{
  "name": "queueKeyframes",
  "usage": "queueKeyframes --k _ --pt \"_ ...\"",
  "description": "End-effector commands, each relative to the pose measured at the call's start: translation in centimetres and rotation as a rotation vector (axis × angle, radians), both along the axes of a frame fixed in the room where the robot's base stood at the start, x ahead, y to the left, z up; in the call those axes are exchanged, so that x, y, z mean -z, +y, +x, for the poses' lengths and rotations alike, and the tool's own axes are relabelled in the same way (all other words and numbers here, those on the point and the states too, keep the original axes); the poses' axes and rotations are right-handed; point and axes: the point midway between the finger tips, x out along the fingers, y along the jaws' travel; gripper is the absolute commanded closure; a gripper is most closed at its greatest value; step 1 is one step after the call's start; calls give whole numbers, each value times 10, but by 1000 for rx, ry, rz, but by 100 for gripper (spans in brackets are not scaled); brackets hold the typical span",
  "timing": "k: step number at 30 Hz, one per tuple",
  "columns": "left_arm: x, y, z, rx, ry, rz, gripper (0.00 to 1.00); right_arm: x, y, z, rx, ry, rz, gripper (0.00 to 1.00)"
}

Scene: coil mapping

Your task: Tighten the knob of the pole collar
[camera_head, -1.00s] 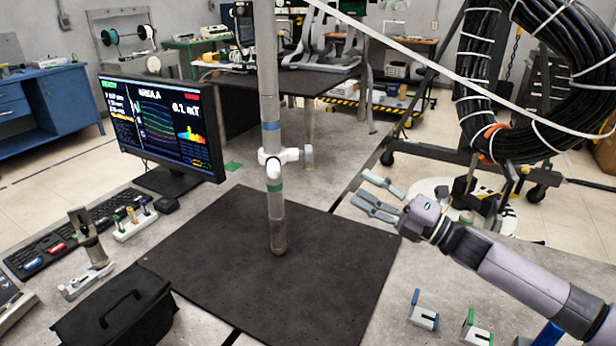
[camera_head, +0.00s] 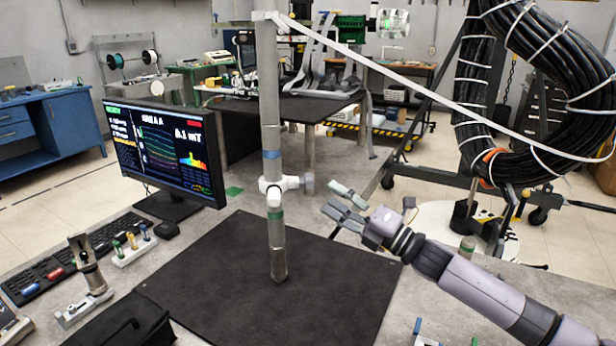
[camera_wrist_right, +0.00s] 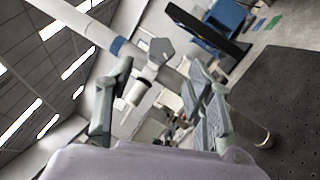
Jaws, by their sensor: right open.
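The grey pole (camera_head: 268,110) stands upright on a black mat, with a blue band above the collar and a green band below it. The white pole collar (camera_head: 270,188) is clamped around it, and its knob (camera_head: 307,182) sticks out to the right. My right gripper (camera_head: 328,197) is open and empty, a short way right of the knob and pointing at it. In the right wrist view, the pole crosses diagonally and the collar (camera_wrist_right: 150,68) and knob (camera_wrist_right: 134,93) show between the spread fingers, the knob nearer the left finger. My left gripper is not in view.
A monitor (camera_head: 165,150) and keyboard (camera_head: 75,258) stand left of the pole. The black mat (camera_head: 215,300) is clear around the pole base. A white strap (camera_head: 400,82) slopes from the pole top to the right. A large coil of black cable (camera_head: 480,100) hangs at the right.

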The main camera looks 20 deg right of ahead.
Motion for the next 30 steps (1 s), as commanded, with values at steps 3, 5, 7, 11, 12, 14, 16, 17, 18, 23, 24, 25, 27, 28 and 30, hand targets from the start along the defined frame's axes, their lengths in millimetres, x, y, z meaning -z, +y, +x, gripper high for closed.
queueKeyframes --k 3,5,7,11,12,14,16,17,18,23,24,25,27,28,30 --pt "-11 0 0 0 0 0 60 -12 15 20 -1 -2 2 52" --pt "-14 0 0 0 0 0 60 -14 22 30 0 -1 3 52" --pt "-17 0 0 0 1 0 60 -17 29 39 -1 -2 2 52" --pt "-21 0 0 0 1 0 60 -19 39 53 0 0 2 52" --pt "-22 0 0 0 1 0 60 -20 42 56 0 -1 3 52" --pt "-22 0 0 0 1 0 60 -20 44 59 0 1 2 52" --pt "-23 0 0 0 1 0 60 -21 46 61 -1 1 2 52" --pt "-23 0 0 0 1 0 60 -21 46 62 -1 1 2 52" --pt "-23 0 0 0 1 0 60 -21 47 62 -1 1 2 52" --pt "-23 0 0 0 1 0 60 -20 47 62 0 2 1 52" --pt "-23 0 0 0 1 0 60 -20 47 62 0 2 1 52" --pt "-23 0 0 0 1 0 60 -20 47 62 0 2 1 52" --pt "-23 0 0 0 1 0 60 -20 46 62 0 2 1 56" --pt "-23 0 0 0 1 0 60 -20 46 62 0 2 1 58" --pt "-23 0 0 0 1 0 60 -20 46 62 0 2 1 63"
